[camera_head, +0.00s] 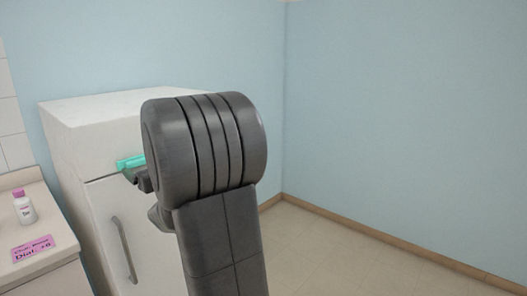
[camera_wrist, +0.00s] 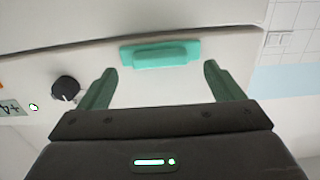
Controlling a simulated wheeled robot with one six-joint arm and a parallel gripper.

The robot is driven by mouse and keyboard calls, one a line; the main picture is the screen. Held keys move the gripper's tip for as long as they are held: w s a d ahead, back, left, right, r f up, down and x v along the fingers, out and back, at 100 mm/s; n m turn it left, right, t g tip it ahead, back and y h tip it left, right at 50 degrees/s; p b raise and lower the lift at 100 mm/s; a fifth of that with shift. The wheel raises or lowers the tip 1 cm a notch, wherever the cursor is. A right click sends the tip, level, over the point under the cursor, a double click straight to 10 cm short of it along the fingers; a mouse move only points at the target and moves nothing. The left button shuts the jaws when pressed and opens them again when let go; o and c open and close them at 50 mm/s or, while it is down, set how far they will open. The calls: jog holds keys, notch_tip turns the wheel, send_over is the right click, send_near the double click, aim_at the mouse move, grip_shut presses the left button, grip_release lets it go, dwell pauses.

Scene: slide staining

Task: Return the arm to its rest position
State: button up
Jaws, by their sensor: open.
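My gripper (camera_wrist: 160,69) shows in the wrist view with its two dark green fingers wide apart and nothing between them. A teal bar-shaped piece (camera_wrist: 160,55) on a white front lies ahead of the fingertips, apart from both fingers. In the head view my dark grey arm (camera_head: 222,225) rises up the middle and hides most of my gripper.
A white fridge (camera_head: 105,118) with a grey handle (camera_head: 124,250) stands behind my arm. At left, a counter holds a small white bottle (camera_head: 25,210) and a pink label (camera_head: 31,249). A black knob (camera_wrist: 65,89) shows in the wrist view. Floor (camera_head: 320,250) at right is clear.

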aim_at(139, 163)
jog(key=x, duration=0.3)
jog(key=shift+w+a, duration=0.2)
jog(key=shift+n, duration=0.4)
